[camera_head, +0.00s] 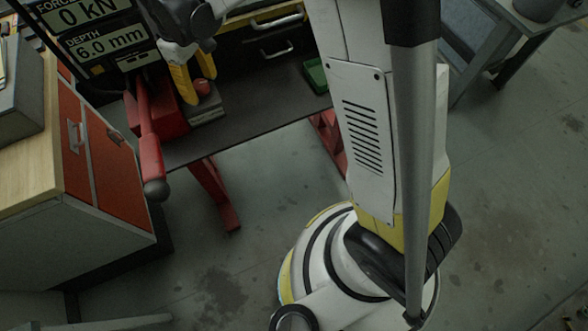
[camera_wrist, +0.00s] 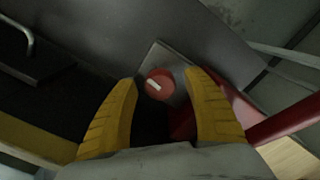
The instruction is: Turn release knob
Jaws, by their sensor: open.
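The release knob (camera_wrist: 159,84) is round and red with a white bar across its face. In the wrist view it sits on a grey metal plate, a little ahead of and between the two yellow fingertips of my gripper (camera_wrist: 165,78). The fingers are apart, with nothing between them touching the knob that I can make out. The contact between fingers and knob cannot be told.
A red lever with a dark ball end (camera_head: 151,140) juts toward the front, left of the knob. A display (camera_head: 95,25) reads 0 kN and 6.0 mm. An orange-fronted cabinet (camera_head: 105,160) stands at left. A green tray (camera_head: 315,75) lies on the dark bench (camera_head: 260,118).

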